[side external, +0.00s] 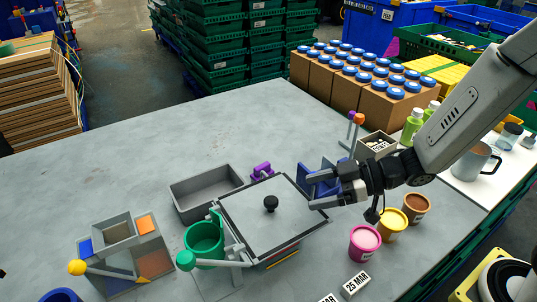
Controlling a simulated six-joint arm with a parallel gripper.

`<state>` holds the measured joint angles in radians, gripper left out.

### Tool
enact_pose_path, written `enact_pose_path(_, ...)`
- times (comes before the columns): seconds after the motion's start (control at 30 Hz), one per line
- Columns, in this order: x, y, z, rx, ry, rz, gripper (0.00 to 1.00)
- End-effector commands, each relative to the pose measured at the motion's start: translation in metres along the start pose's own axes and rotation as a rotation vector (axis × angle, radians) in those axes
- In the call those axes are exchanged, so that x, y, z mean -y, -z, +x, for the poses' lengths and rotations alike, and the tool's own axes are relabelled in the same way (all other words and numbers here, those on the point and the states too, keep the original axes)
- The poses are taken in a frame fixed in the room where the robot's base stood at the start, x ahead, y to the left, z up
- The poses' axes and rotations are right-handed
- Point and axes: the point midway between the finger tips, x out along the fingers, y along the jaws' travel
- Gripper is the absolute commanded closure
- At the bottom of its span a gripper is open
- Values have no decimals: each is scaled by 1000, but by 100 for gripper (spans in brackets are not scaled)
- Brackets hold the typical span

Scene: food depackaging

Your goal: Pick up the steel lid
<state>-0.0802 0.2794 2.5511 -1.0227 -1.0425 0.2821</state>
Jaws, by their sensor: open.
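The steel lid (258,218) is a flat, square grey plate with a round black knob (271,203) near its middle. It rests on top of a square container whose coloured edges show below its front side. My gripper (313,192) comes in from the right, with its two fingers spread apart and pointing left. The fingertips are near the lid's right corner, to the right of the knob. Nothing is between the fingers. I cannot tell whether a fingertip touches the lid's edge.
A green cup (204,240) stands left of the lid, and a grey tray (177,203) lies behind it. A blue rack (320,170) stands behind my gripper. Pink (364,243), yellow (392,224) and brown (416,208) tubs stand to the right. The table's back left is clear.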

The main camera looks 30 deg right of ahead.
Motion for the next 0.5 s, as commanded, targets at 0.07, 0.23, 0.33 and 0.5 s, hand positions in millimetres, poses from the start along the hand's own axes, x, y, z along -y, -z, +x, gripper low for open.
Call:
enact_pose_path(0.07, 0, 0, 1, 0, 0, 0, 16)
enact_pose_path(0.23, 0, 0, 11, 1, 3, -1, 16)
enact_pose_path(0.33, 0, 0, 19, 2, 2, -1, 16)
enact_pose_path(0.5, 0, 0, 26, 2, 1, 0, 16)
